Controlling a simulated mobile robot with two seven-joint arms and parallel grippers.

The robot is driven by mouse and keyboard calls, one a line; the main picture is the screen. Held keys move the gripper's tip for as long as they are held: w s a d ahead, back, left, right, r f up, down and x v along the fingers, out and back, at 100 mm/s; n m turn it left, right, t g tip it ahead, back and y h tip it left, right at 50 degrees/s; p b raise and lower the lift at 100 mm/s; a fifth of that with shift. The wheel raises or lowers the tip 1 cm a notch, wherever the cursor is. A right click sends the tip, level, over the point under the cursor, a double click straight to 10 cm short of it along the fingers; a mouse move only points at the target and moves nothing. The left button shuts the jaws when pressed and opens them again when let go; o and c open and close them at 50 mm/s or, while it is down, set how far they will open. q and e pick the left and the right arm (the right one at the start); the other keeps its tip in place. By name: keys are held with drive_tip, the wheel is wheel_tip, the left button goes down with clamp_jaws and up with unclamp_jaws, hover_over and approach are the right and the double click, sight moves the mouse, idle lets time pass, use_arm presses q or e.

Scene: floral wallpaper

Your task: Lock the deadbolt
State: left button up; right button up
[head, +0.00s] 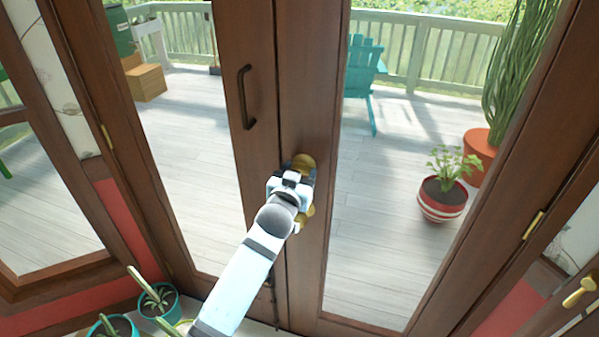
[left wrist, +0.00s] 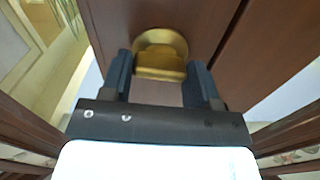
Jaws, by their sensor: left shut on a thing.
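The brass deadbolt (head: 304,160) sits on the right-hand leaf of the brown wooden double door (head: 303,80), near the line where the leaves meet. My left gripper (head: 298,174) is in front of it and covers its lower part. In the left wrist view the deadbolt shows as a round brass plate with a flat thumb turn (left wrist: 160,72). The dark fingers of my left gripper (left wrist: 160,63) are shut on this turn, one on each side. The bolt itself is hidden. My right gripper is not in view.
Another brass piece (head: 308,213), partly hidden by my gripper, is just below the deadbolt. A dark pull handle (head: 246,97) is on the left leaf. Potted plants (head: 158,300) stand at the lower left. Beyond the glass are a deck, a teal chair (head: 365,70) and a striped pot (head: 442,203).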

use_arm(q)
drive_tip(key=shift+m+p, duration=2.85)
drive_tip(key=shift+m, duration=5.65)
drive_tip(key=o, duration=0.9)
